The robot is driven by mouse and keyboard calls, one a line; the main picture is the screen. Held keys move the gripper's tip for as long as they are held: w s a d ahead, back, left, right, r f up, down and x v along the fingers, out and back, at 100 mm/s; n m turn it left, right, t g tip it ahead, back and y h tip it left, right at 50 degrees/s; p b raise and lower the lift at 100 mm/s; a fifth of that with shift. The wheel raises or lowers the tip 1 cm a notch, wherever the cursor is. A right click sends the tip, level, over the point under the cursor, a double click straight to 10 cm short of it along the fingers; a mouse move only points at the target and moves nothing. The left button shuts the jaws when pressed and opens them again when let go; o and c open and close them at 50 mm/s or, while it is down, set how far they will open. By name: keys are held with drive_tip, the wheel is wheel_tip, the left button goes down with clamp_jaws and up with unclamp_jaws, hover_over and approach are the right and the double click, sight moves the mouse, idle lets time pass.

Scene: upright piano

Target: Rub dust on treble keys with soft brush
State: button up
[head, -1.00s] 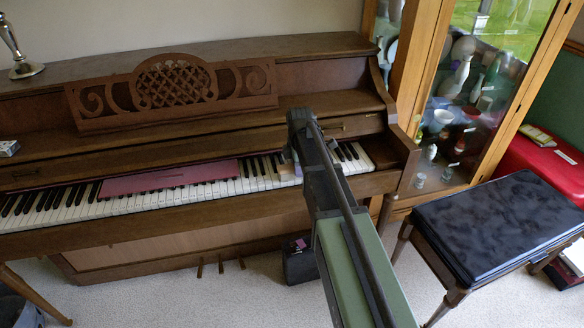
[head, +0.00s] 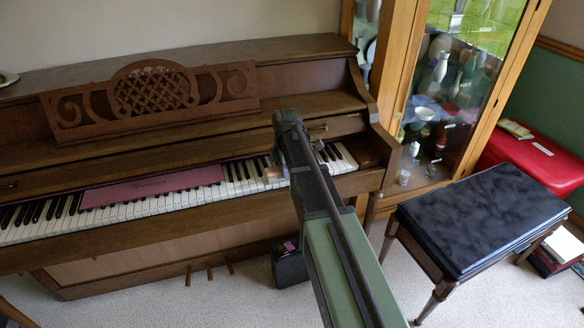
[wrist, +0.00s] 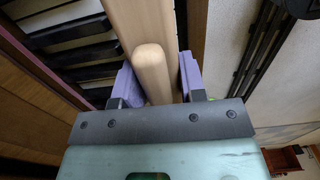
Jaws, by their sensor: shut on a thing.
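My gripper (wrist: 157,78) has purple finger pads shut on a pale wooden brush (wrist: 152,62) in the wrist view. Its rounded handle end faces the camera, and the wood extends away past the fingers. The bristles are not visible. In the head view, my arm crosses in front of the piano, and a small tan part of the brush (head: 273,174) shows beside it over the treble keys (head: 240,185). My arm hides some of these keys. Contact between brush and keys cannot be told, and I make out no dust.
A dark red cloth (head: 150,187) lies across the middle keys. The upright piano (head: 200,123) has a carved music stand (head: 155,94). A black bench (head: 482,218) stands at the right, before a glass cabinet (head: 440,95). A dark box (head: 288,264) sits on the carpet below the keyboard.

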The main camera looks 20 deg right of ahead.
sight(231, 189)
drive_tip(key=shift+w+a+f, duration=0.1)
drive_tip(key=shift+w+a, duration=0.2)
drive_tip(key=shift+a, duration=2.1)
drive_tip(key=shift+w+a+f, duration=0.1)
drive_tip(key=shift+w+a, duration=0.15)
drive_tip(key=shift+a, duration=2.1)
drive_tip(key=shift+w+a, duration=0.3)
drive_tip(key=shift+a, duration=2.2)
drive_tip(key=shift+c, duration=0.5)
drive_tip(key=shift+w+a, duration=0.15)
drive_tip(key=shift+a, duration=0.7)
drive_tip(key=shift+w+a, duration=0.1)
drive_tip(key=shift+a, duration=0.75)
wheel_tip(231, 189, up, 6)
drive_tip(key=p, duration=0.6)
drive_tip(key=shift+r, duration=0.1)
drive_tip(key=shift+r+p, duration=1.45)
drive_tip(key=shift+p, duration=0.05)
